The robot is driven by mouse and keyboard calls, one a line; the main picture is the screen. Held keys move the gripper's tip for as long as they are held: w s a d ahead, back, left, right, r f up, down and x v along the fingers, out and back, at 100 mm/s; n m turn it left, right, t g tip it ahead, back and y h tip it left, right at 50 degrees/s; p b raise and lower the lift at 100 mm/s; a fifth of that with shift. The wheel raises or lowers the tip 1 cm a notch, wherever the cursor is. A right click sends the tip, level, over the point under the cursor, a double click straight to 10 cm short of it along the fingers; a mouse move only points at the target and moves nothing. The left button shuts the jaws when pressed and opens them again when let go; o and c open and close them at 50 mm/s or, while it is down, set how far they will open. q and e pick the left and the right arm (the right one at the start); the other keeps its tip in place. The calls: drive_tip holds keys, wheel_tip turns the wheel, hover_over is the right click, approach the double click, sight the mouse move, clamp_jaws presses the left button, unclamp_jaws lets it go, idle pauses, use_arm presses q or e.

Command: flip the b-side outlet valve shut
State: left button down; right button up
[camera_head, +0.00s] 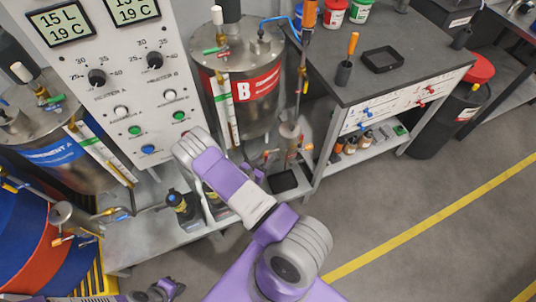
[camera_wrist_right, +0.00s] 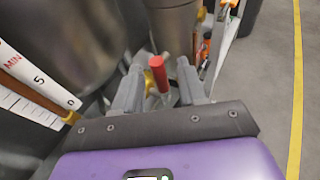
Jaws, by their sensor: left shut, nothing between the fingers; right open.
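The B tank (camera_head: 238,85) is a steel drum with a red B label at the top middle. A red valve handle (camera_wrist_right: 157,75) stands out below it in the right wrist view, with its red tip between my right gripper's fingers. My right gripper (camera_wrist_right: 159,90) is open around the handle, and I cannot tell if either finger touches it. In the head view the gripper is low beside the B tank, partly hidden by my own arm.
The A tank (camera_head: 60,150) and control panel (camera_head: 125,75) stand at the left. A steel cylinder (camera_wrist_right: 175,27) is close beyond the handle. A dark workbench (camera_head: 385,85) stands at the right. The floor with a yellow line (camera_head: 440,225) is clear.

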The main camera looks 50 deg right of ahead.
drive_tip(key=v, duration=0.4)
drive_tip(key=shift+a+p, duration=0.15)
drive_tip(key=shift+p, duration=0.15)
drive_tip(key=s+a+f+m+g+y, duration=0.35)
drive_tip(key=s+a+y, duration=0.25)
drive_tip(key=a, duration=0.4)
drive_tip(key=s+a+f+m+g+y, duration=0.35)
drive_tip(key=s+a+m+y, duration=0.2)
drive_tip(key=a, duration=0.45)
drive_tip(key=w+a+r+m+t+y, duration=0.3)
drive_tip(key=a+m+y, duration=0.4)
drive_tip(key=m, duration=0.6)
drive_tip(key=a+r+t, duration=0.1)
drive_tip(key=a+t, duration=0.1)
drive_tip(key=shift+w+a+r+t, duration=0.2)
drive_tip(key=shift+a+t, duration=0.1)
drive_tip(key=shift+t, duration=0.1)
